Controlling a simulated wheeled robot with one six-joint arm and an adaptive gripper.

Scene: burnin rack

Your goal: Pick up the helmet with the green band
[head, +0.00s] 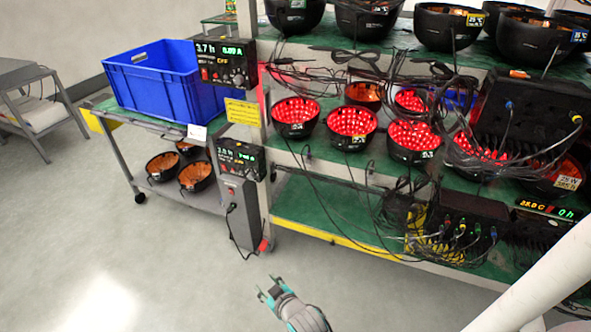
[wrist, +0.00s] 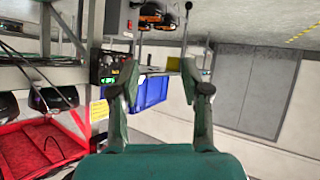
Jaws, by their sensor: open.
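Several black bowl-shaped helmets stand on the rack. A middle-shelf row includes one red-lit helmet (head: 295,117) at the left and another red-lit helmet (head: 351,126) beside it. Dark helmets (head: 450,27) stand on the top shelf. Orange-lined helmets (head: 197,175) sit on the cart's lower shelf and show at the top of the wrist view (wrist: 154,18). I cannot make out a green band on any helmet. My gripper (head: 269,288) is open and empty, low over the floor in front of the rack. Its two fingers (wrist: 160,84) stand apart in the wrist view.
A blue bin (head: 165,82) stands on the cart (head: 110,108) left of the rack. Loose black cables hang from the rack's shelves (head: 315,207). A grey box (head: 240,212) stands at the rack's left end. The floor (head: 75,240) at front left is clear.

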